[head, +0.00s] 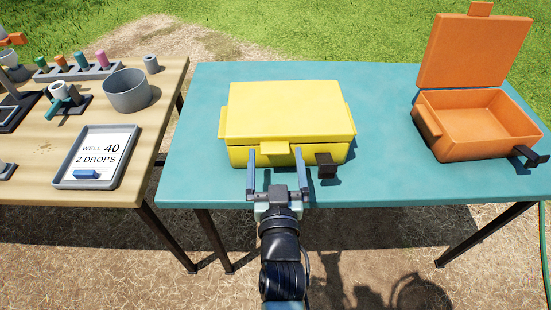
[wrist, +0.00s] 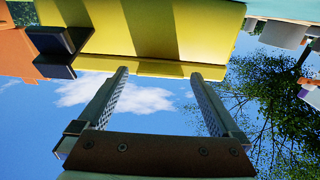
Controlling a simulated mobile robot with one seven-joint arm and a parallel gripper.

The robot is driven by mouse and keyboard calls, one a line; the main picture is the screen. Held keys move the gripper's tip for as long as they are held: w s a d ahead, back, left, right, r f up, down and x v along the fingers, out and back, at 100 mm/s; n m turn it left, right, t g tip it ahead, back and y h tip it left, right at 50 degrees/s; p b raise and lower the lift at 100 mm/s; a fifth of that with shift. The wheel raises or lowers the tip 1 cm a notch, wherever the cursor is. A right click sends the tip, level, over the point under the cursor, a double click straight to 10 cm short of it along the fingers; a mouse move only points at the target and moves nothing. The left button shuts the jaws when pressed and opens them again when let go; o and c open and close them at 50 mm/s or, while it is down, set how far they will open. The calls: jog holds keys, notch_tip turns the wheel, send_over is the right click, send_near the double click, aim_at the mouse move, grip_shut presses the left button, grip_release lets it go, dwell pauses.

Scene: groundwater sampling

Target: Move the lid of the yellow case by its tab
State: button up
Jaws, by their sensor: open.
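The yellow case (head: 246,158) stands on the teal table, its lid (head: 290,108) lying shut on top. The lid's tab (head: 275,148) sticks out at the middle of the front edge. My gripper (head: 275,156) is open and empty at the front of the case. In the head view, one finger shows on each side of the tab, with a gap to it. In the wrist view, the fingertips (wrist: 160,72) reach up to the yellow case (wrist: 105,28). I cannot tell whether they touch it or are level with the tab.
A dark block (head: 326,165) sticks out from the case's front, right of my gripper. An open orange case (head: 458,150) stands at the right of the teal table (head: 385,180). A wooden table (head: 45,185) at left holds a bowl (head: 127,92) and a tray (head: 68,180).

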jog(key=shift+w, duration=0.15)
jog(key=shift+c, duration=0.3)
grip_shut()
